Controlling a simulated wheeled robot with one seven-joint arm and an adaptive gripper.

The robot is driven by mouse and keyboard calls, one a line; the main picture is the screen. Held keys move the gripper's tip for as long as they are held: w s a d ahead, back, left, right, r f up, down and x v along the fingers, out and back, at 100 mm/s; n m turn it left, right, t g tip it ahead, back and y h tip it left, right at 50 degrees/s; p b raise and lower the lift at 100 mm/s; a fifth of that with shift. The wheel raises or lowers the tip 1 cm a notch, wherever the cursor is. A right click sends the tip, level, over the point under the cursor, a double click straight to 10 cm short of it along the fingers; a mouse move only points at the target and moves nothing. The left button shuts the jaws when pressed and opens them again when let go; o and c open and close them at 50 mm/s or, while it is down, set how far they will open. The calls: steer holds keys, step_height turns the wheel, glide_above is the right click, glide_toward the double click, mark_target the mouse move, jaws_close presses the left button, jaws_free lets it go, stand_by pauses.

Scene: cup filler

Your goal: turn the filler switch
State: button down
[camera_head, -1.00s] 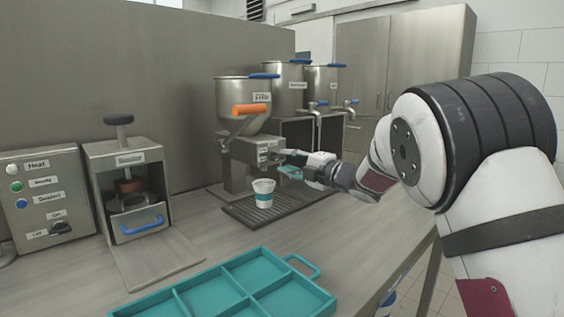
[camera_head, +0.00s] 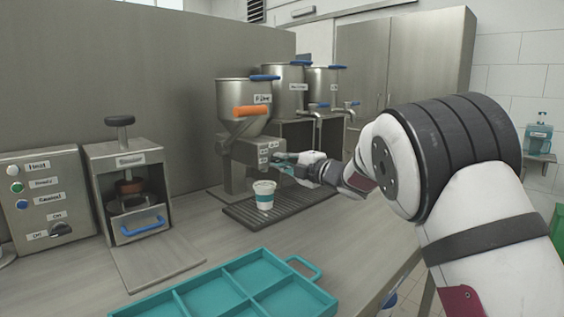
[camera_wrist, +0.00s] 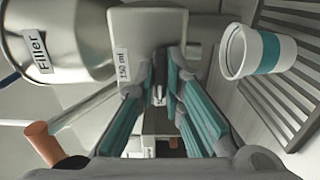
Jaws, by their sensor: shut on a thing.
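The filler (camera_head: 243,110) is a steel hopper with a labelled front box and an orange handle (camera_head: 250,111). It also shows in the wrist view (camera_wrist: 75,40), tilted, with a "150 ml" label. My gripper (camera_head: 283,161) is at the front of the filler's box, with its teal-padded fingers on either side of the small grey switch (camera_wrist: 158,92). It is shut on the switch, which the fingers mostly hide in the head view. A white cup with a teal band (camera_head: 264,196) stands upright on the drip grate below; it also shows in the wrist view (camera_wrist: 257,52).
The drip grate (camera_head: 242,213) lies under the cup, close beneath my gripper. A teal compartment tray (camera_head: 310,266) sits at the front. A sealer (camera_head: 126,190) and control box (camera_head: 45,195) stand at left. More steel dispensers (camera_head: 288,88) stand behind the filler.

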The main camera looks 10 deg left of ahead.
steer(key=shift+m+p, duration=2.85)
steer(key=shift+m, duration=1.65)
steer(key=shift+f, duration=0.1)
steer(key=c, duration=1.7)
jaws_free()
steer(key=v, duration=1.2)
